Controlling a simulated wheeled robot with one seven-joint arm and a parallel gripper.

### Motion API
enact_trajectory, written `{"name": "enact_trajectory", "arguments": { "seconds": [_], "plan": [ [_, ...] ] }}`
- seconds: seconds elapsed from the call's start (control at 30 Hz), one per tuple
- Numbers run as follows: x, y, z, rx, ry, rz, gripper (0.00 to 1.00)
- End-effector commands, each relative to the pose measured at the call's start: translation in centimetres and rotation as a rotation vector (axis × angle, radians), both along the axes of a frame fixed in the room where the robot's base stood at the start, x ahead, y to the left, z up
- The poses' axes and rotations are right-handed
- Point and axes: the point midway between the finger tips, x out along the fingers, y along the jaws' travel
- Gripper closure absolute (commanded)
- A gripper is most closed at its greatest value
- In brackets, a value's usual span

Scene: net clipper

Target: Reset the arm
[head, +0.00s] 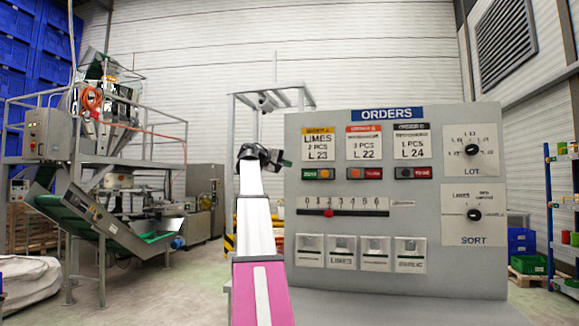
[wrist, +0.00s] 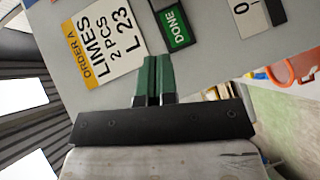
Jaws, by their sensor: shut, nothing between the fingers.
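My arm reaches forward in the head view, and my gripper (head: 283,160) is at the left edge of the grey orders panel (head: 440,272), beside the yellow LIMES card. In the wrist view my gripper (wrist: 153,62) has its two green fingers together, with nothing between them. The fingertips are close to the green DONE button (wrist: 175,24), which also shows in the head view (head: 318,174). I cannot tell whether they touch the panel. The order A card (wrist: 103,38) reads LIMES, 2 PCS, L 23.
The panel carries a LOT dial (head: 472,149), a SORT dial (head: 474,214), a red slider (head: 328,212) and several white flaps below. A packing machine with a green conveyor (head: 90,213) stands at left. Shelving with bins (head: 563,215) is at far right. Open floor lies between machine and panel.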

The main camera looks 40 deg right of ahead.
Motion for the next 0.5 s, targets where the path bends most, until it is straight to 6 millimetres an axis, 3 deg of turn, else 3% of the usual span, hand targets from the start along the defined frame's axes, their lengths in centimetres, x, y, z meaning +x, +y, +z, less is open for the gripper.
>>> {"name": "enact_trajectory", "arguments": {
  "seconds": [0.37,0.5],
  "plan": [
    [0.0,0.0,0.0,0.001,0.000,0.000,1.00],
    [0.6,0.4,-1.8,0.018,0.002,0.016,1.00]
  ]
}}
